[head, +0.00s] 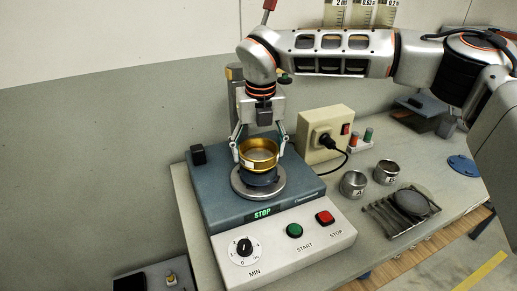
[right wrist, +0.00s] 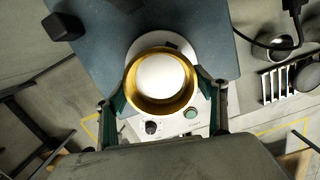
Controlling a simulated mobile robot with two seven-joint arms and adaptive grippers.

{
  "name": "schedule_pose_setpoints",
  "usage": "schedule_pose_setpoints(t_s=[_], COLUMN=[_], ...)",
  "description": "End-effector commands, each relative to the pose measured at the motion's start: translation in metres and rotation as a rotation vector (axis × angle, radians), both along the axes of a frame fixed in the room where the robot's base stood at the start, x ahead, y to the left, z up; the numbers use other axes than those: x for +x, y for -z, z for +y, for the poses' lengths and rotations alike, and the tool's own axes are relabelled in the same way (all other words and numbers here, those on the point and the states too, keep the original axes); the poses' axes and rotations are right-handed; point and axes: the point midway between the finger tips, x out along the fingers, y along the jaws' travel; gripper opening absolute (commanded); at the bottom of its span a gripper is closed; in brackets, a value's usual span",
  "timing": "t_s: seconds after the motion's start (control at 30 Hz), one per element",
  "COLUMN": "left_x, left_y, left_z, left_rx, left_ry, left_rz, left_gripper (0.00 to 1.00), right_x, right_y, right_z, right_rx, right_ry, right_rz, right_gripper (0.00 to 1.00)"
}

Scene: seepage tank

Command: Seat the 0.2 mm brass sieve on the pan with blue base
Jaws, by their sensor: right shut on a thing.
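The brass sieve (head: 258,158) is a short gold ring with a small white label on its side. My right gripper (head: 260,150) comes down from above and is shut on it, one finger on each side. The pan with blue base (head: 260,178) stands on the round grey plate of the shaker, directly under the sieve. The sieve looks level and lined up over the pan; I cannot tell whether they touch. In the right wrist view the sieve's gold rim (right wrist: 160,106) sits between both fingertips and hides the pan. My left gripper is not in view.
The shaker (head: 222,205) has a dial, green and red buttons, and a STOP display. To its right are a beige socket box (head: 325,135) with a plug and cable, two metal cups (head: 353,183) (head: 386,172) and a rack (head: 400,212) holding a grey disc.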

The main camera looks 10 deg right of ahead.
Motion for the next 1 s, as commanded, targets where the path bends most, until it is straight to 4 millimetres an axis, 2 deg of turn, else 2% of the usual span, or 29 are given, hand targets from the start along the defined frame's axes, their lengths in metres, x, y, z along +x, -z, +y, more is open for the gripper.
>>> schedule_pose_setpoints(t_s=[0.5,0.53,0.6,1.0], left_x=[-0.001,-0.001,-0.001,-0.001], left_y=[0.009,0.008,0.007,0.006], left_z=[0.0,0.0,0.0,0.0], left_rx=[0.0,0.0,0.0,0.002], left_ry=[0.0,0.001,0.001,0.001], left_rz=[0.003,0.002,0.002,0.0], left_gripper=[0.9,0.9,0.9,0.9], right_x=[0.0,0.0,0.0,0.0], right_y=[0.012,0.011,0.011,0.007], right_z=[0.0,0.0,0.0,0.0], right_rx=[0.0,0.0,0.0,0.0], right_ry=[0.0,0.0,0.0,0.0], right_rz=[0.0,-0.001,-0.001,0.0], right_gripper=[0.46,0.78,0.9,0.9])
